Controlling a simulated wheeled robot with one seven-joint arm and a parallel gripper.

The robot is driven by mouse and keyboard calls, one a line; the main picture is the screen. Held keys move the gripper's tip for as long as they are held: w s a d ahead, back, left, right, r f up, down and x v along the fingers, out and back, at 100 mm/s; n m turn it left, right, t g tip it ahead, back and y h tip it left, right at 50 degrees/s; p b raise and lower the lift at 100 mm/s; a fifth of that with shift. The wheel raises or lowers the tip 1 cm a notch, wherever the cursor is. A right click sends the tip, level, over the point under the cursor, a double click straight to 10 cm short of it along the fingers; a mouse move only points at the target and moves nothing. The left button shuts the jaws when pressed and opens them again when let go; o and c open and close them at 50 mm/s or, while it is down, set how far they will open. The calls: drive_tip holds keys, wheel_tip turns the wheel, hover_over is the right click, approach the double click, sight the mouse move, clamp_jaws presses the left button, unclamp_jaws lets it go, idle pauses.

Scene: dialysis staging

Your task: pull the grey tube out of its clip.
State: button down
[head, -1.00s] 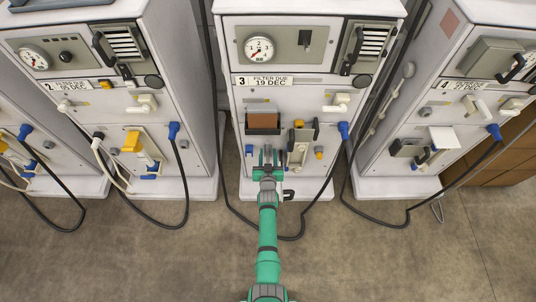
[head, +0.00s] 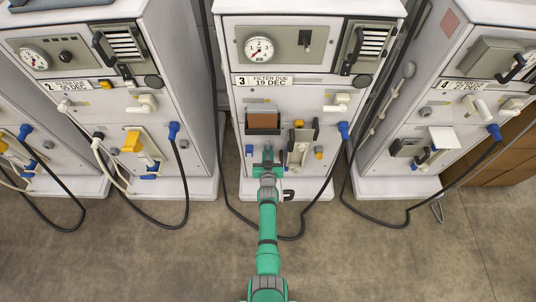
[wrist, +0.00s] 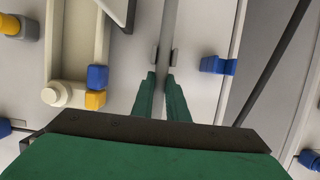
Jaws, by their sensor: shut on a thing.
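The grey tube (wrist: 170,22) runs upright down the front of the middle machine in the wrist view. Its clip (wrist: 174,57) shows as two short dark jaws, one on each side of the tube. I cannot tell from this angle whether the tube is seated deep in the clip or in front of it. My gripper (wrist: 164,84) is shut on the grey tube just below the clip, with one green finger on each side. In the head view my gripper (head: 268,154) is at the low front of machine 3, and the tube is hard to make out there.
Machine 3 (head: 301,102) stands between machine 2 (head: 184,90) and machine 4 (head: 420,115). In the wrist view, a blue fitting (wrist: 218,65) is right of the tube and a cream pipe (wrist: 58,55) left. A black hose (head: 333,182) hangs at the right. The near floor is open.

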sight(268, 152)
drive_tip(key=shift+s, duration=0.3)
drive_tip(key=shift+s, duration=0.4)
drive_tip(key=shift+s, duration=0.85)
idle(0.4)
drive_tip(key=shift+s, duration=2.25)
